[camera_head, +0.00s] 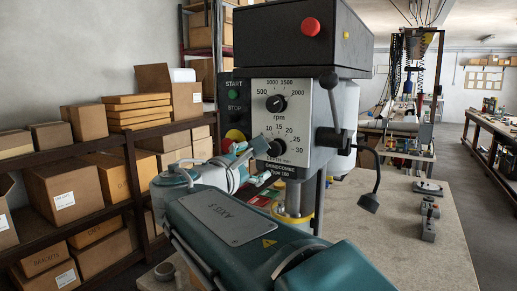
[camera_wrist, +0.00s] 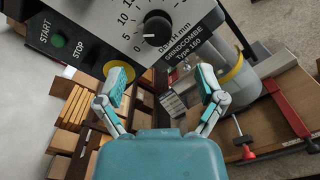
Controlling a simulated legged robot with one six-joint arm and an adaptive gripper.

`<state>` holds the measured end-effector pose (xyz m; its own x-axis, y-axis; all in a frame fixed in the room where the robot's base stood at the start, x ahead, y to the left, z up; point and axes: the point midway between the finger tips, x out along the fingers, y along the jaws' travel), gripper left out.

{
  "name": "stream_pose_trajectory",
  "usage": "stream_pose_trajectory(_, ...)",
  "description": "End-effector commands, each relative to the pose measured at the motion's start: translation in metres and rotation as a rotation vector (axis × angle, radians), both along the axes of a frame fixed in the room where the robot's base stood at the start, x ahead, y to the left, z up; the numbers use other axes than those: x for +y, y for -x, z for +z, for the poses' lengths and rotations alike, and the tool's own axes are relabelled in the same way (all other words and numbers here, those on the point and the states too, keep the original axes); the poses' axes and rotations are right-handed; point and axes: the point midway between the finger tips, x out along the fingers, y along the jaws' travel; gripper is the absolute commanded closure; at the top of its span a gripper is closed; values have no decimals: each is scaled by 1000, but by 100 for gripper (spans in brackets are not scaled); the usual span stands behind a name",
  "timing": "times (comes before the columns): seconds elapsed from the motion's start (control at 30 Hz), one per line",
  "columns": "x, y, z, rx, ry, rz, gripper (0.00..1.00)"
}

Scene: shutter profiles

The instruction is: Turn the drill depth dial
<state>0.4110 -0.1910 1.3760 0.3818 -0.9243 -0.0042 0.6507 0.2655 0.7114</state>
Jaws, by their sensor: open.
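The depth dial (camera_wrist: 157,29) is a round black knob with a white pointer mark on the drill's pale front panel. The wrist view shows it at the top middle, beyond my fingertips, with numbers and "DEPTH mm" printed around it. In the head view the depth dial (camera_head: 274,149) is partly covered by my gripper. My gripper (camera_wrist: 162,77) is open, its two teal and white fingers spread with nothing between them. The dial lies above the gap in the wrist picture. In the head view my gripper (camera_head: 248,153) is at the dial's left side; contact cannot be told.
Above the depth dial is the rpm knob (camera_head: 276,103). START (camera_head: 233,94) and STOP buttons sit on a dark panel at left. A lever (camera_head: 329,82) and a lamp (camera_head: 369,201) stick out at right. Shelves of cardboard boxes (camera_head: 62,190) stand at left.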

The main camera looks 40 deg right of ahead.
Motion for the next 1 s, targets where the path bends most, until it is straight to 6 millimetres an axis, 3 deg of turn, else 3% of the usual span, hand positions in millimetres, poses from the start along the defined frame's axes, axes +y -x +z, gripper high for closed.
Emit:
stream_pose_trajectory(0.43, -88, -29, -4, 0, -11, -3, 12)
stream_pose_trajectory(0.93, -98, -38, -2, -1, -5, 1, 12)
stream_pose_trajectory(1.0, -99, -38, -2, -2, -7, 1, 43)
